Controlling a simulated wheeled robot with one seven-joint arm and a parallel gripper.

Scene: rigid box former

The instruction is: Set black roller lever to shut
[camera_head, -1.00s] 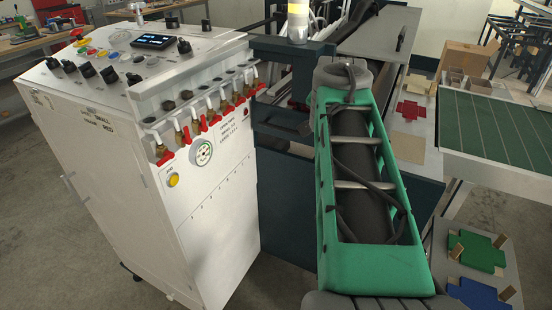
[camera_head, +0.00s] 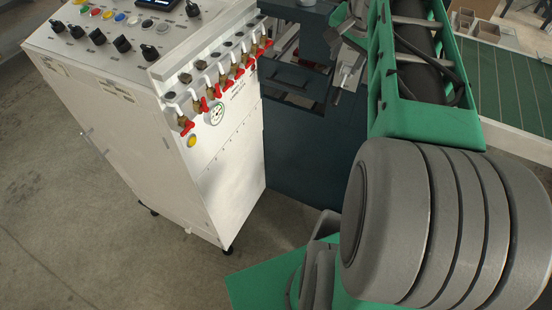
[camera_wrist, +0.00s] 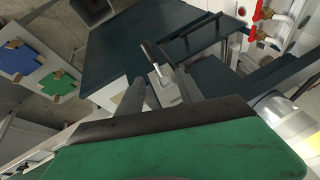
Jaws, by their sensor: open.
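In the wrist view, a lever with a black handle (camera_wrist: 152,54) sticks up at a slant from a small pale metal bracket (camera_wrist: 166,88) beside the dark blue machine frame. My gripper (camera_wrist: 160,78) is open, its two grey fingers pointing towards the frame, one on each side of the bracket in the picture. I cannot tell whether either finger touches the lever. In the head view my green arm covers much of the right side, and the lever cannot be clearly made out among the small metal parts by the dark frame.
A white control cabinet (camera_head: 150,140) with black knobs and a row of red-handled valves (camera_head: 220,82) stands left of the dark blue frame (camera_head: 300,150). Blue (camera_wrist: 17,60) and green (camera_wrist: 57,85) cut blanks lie at left in the wrist view. Open floor lies below the cabinet.

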